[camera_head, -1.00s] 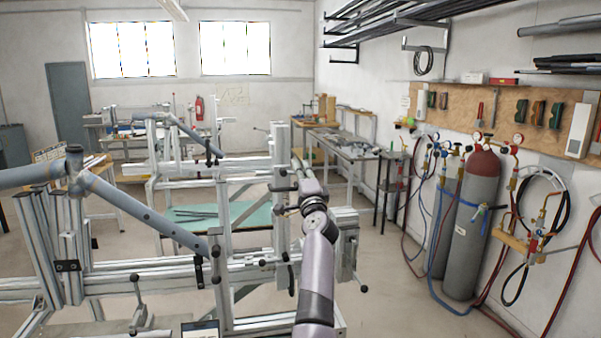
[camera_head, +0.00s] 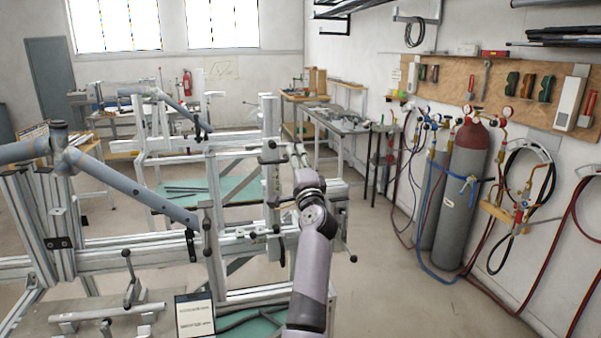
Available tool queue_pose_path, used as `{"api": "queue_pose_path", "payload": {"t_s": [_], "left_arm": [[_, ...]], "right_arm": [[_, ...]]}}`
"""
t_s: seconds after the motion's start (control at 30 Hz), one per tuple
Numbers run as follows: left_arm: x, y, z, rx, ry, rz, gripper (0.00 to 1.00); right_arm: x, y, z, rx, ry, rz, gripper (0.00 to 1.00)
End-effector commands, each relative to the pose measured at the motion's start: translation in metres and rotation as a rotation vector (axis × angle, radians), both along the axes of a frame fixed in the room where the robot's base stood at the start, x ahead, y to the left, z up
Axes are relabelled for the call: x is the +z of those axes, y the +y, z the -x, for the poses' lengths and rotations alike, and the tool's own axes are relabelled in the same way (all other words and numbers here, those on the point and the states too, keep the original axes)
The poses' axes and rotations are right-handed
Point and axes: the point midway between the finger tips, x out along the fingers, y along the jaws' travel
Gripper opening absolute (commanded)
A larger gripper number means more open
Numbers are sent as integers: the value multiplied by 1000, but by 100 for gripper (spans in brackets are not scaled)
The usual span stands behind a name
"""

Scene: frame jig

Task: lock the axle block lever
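The frame jig (camera_head: 130,250) of silver aluminium profiles stands in front of me and holds a blue-grey bicycle frame (camera_head: 130,187) at the left. Several levers with black knobs sit on the jig: one stands at the front left (camera_head: 129,278), one is near the upright post (camera_head: 272,152), and one is at the right end (camera_head: 352,258). I cannot tell which belongs to the axle block. My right arm reaches up from the bottom, and its gripper (camera_head: 297,152) is beside the upright post, pointing away. Its fingers are too small and hidden to read. My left gripper is out of view.
A second jig with a frame (camera_head: 160,95) stands behind. A workbench (camera_head: 345,128) runs along the right. Gas cylinders (camera_head: 462,205) with hoses stand by the right wall. A small tablet-like panel (camera_head: 194,315) is at the near edge. Open floor lies right of my arm.

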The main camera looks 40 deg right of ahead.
Motion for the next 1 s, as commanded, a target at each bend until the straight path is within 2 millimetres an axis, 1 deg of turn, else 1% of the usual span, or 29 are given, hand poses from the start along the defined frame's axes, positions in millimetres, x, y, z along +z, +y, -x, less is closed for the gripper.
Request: {"api": "queue_pose_path", "payload": {"t_s": [0.03,0.1,0.2,0.33,0.5,1.0], "left_arm": [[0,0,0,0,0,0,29],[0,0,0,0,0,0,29],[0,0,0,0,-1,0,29],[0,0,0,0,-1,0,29],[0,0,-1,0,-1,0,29],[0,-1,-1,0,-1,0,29]], "right_arm": [[-5,5,9,-1,2,-1,29],[-10,12,19,-1,1,-1,29],[-15,19,32,-1,1,-1,29],[-19,25,42,0,3,-2,29],[-20,28,47,-1,0,-2,29],[-20,28,46,0,2,-1,29]]}}
